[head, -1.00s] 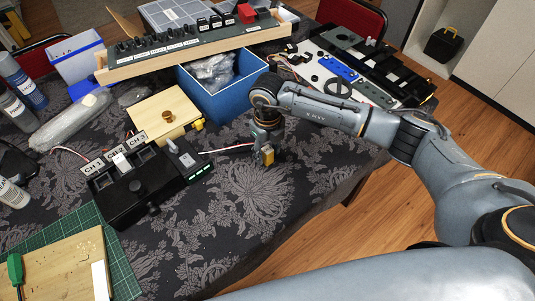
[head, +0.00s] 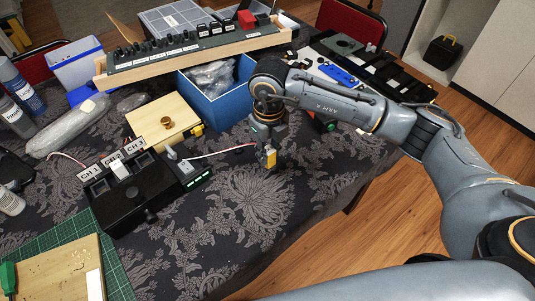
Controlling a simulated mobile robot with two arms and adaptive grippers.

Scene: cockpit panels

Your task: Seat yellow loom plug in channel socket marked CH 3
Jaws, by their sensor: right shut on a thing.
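The yellow loom plug (head: 271,158) is between the fingertips of my right gripper (head: 268,148), which is shut on it and points down over the patterned cloth. A pale cable with red runs left from near the plug toward the black channel box (head: 124,207). The box has labels CH 1, CH 2 and CH 3 (head: 136,145) along its back edge. A white plug (head: 121,170) sits at CH 2. The CH 3 socket (head: 143,160) looks dark and empty. The right gripper is well right of the box. My left gripper is not in view.
A grey connector or lever (head: 172,153) stands at the box's right end. A wooden block with a brass knob (head: 166,122) is behind the box. A blue bin (head: 222,97) stands behind the gripper. The cloth between gripper and box is clear apart from the cable.

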